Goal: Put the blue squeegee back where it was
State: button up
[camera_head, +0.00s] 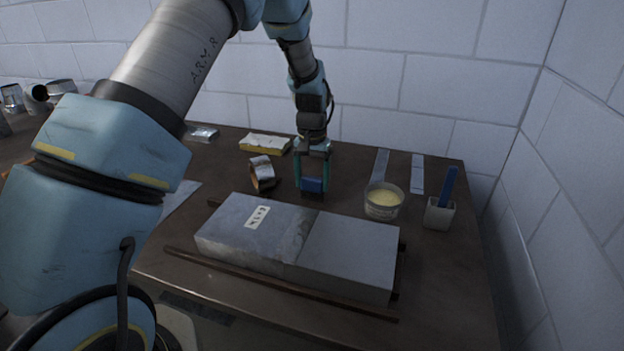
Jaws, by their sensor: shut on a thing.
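My gripper (312,182) points down over the table behind the grey duct block. It is shut on the blue squeegee (313,186), a small dark blue piece that shows between its two teal fingers. The squeegee is low, at or just above the tabletop; I cannot tell whether it touches. Its lower edge is hard to make out in the shade.
The long grey duct block (345,252) lies in front, between brown strips. A tub of pale yellow paste (383,201) and a grey cup (438,215) with a blue handle (448,186) stand right. A curled metal-and-brown piece (263,173) lies left of my gripper, a yellow-white pad (265,143) behind.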

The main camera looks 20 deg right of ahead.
aim_at(312, 177)
jog(key=shift+f, duration=0.2)
jog(key=o, duration=1.2)
jog(key=shift+r, duration=0.1)
jog(key=shift+c, duration=0.2)
notch_tip(312, 177, up, 12)
jog(key=b, duration=0.3)
jog(key=a+n, duration=0.4)
jog(key=a, duration=1.7)
jog(key=s+a+f+n, duration=0.1)
jog(key=s+a, duration=0.4)
jog(key=a, duration=0.3)
jog(key=s+a+f+n+t, duration=0.1)
jog(key=s+a+n, duration=0.1)
jog(key=s+a, duration=0.4)
jog(key=shift+a+f+t, duration=0.25)
jog(key=shift+a+t, duration=0.05)
jog(key=shift+a, duration=0.55)
